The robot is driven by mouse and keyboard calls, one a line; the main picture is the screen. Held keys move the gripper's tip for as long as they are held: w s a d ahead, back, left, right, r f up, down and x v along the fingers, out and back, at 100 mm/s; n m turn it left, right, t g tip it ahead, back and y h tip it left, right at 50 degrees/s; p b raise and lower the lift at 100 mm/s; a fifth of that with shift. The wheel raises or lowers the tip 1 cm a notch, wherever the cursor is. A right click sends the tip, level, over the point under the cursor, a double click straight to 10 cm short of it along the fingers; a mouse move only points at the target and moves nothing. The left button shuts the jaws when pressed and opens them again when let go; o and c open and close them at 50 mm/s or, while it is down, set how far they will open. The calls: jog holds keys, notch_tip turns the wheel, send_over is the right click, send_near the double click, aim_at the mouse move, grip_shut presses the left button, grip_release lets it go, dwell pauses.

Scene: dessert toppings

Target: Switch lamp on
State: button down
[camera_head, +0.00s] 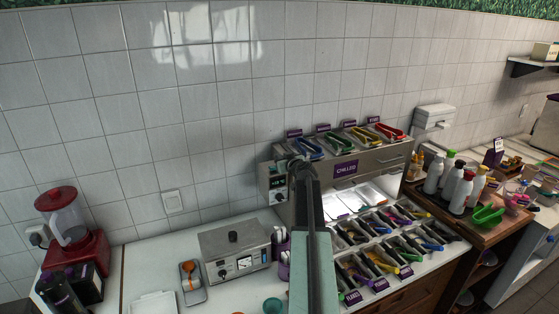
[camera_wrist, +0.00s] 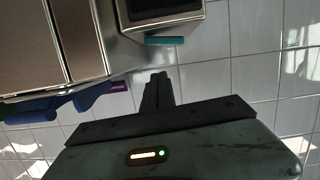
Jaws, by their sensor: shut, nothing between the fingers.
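My gripper (camera_head: 300,168) is at the end of my raised arm in the head view, in front of the left end of the steel chilled unit (camera_head: 385,158). My shut, empty fingers also show in the wrist view (camera_wrist: 157,88), close to a steel housing (camera_wrist: 122,50). A small control panel with a knob (camera_head: 277,190) is on the unit's left end, just left of my arm. A white wall switch (camera_head: 172,201) is on the tiles further left. I cannot tell which control belongs to a lamp. The area under the unit's shelf (camera_head: 345,203) looks bright white.
A steel warmer (camera_head: 235,252) stands left of my arm on the white counter. A red blender (camera_head: 72,240) is at far left. Topping trays (camera_head: 395,245) with several tongs fill the counter right of my arm. Bottles (camera_head: 462,190) stand further right.

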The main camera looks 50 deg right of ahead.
jog(key=d+p+v, duration=0.1)
jog(key=v, duration=0.9)
jog(key=shift+s+r, duration=0.15)
jog(key=shift+s, duration=0.1)
jog(key=shift+a, duration=0.1)
